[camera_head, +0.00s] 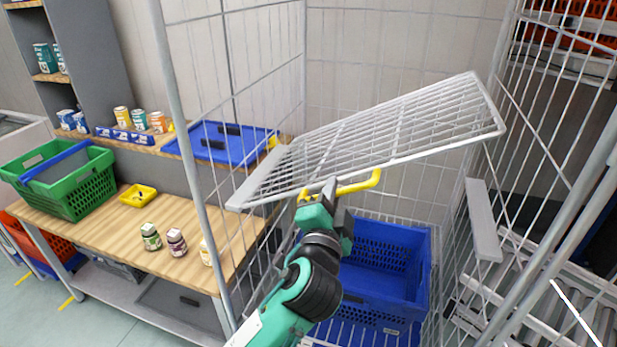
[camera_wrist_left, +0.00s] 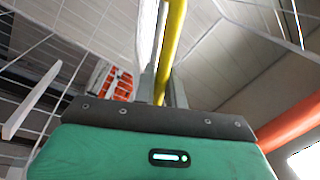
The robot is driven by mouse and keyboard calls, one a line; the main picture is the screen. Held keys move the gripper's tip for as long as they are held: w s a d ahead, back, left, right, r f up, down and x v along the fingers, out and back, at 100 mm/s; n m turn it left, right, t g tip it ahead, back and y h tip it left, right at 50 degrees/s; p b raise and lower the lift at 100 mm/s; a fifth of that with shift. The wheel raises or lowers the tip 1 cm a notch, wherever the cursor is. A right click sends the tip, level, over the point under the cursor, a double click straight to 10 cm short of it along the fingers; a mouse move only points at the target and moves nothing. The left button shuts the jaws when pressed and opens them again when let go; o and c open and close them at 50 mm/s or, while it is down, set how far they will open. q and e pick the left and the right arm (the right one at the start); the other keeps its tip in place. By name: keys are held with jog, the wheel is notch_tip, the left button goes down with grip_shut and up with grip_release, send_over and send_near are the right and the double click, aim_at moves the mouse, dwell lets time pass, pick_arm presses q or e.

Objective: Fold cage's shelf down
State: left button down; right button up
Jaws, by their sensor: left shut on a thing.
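The cage (camera_head: 182,110) has white wire walls and a wire shelf (camera_head: 390,125). The shelf is tilted, its right end higher than its left end, which meets a grey strip at the cage's left wall. A yellow handle (camera_head: 360,184) sits on the shelf's front edge. My left gripper (camera_head: 318,195) is shut on the yellow handle, below the shelf's front edge. In the left wrist view the yellow handle (camera_wrist_left: 172,45) runs up between the fingers. My right gripper is in neither view.
A blue crate (camera_head: 375,270) stands in the cage below the shelf. A grey ledge (camera_head: 482,220) is on the cage's right wall. At left, a wooden table (camera_head: 110,225) holds a green basket (camera_head: 65,180), a yellow tray (camera_head: 138,195) and jars (camera_head: 176,242).

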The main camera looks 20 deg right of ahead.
pick_arm(q)
notch_tip(320, 180, down, 13)
jog(key=s+d+m+h+b, duration=0.1)
jog(key=s+d+m+b, duration=0.1)
jog(key=m+b, duration=0.3)
jog(key=shift+d+m+g+h, duration=0.3)
jog(key=shift+d+m, duration=0.15)
jog(key=shift+m, duration=0.55)
jog(key=shift+s+f, duration=0.1)
jog(key=c, duration=1.6)
grip_release()
jog(key=shift+o, duration=0.2)
jog(key=shift+f, duration=0.1)
jog(key=shift+b, duration=0.3)
